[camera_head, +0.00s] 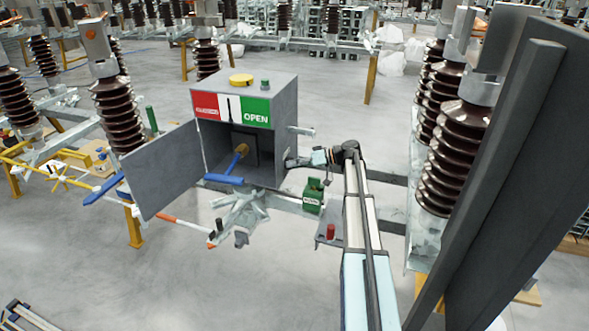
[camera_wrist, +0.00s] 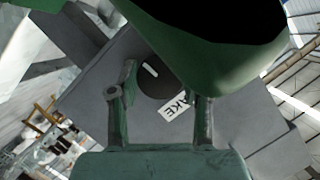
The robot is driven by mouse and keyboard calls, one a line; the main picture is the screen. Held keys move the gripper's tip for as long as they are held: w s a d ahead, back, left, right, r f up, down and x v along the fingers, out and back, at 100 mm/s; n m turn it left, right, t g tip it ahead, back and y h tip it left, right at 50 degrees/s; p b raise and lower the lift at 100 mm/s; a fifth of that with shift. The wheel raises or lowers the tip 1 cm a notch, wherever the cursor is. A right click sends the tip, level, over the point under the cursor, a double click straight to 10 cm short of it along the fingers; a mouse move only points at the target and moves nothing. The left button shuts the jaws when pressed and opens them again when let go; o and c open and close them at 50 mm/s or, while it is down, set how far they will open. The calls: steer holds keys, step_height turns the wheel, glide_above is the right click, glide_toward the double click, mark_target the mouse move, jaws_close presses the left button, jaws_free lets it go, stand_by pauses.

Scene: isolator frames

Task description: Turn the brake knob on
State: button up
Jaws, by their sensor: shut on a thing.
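The grey control box (camera_head: 285,110) stands in the middle of the head view, its front door swung open to the left. My gripper (camera_head: 292,161) is at the box's right side wall. In the wrist view the dark round brake knob (camera_wrist: 154,84), with a short white mark on it, sits on the grey wall. A white label (camera_wrist: 175,106), partly covered and showing "KE", is beside it. My gripper (camera_wrist: 168,82) has a finger on either side of the knob and is shut on it. The knob is hidden in the head view.
A blue-handled lever (camera_head: 225,178) shows in the box opening. A metal rod (camera_head: 301,131) sticks out of the right wall above my gripper. Ribbed insulators (camera_head: 455,150) stand to the right.

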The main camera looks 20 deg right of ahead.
steer(key=shift+m+y, duration=0.4)
steer(key=shift+m, duration=0.3)
steer(key=o, duration=1.2)
steer(key=shift+c, duration=0.2)
steer(key=shift+d, duration=0.1)
steer(key=v, duration=1.1)
steer(key=shift+d+r, duration=0.2)
steer(key=shift+d, duration=0.15)
steer(key=shift+s, duration=0.1)
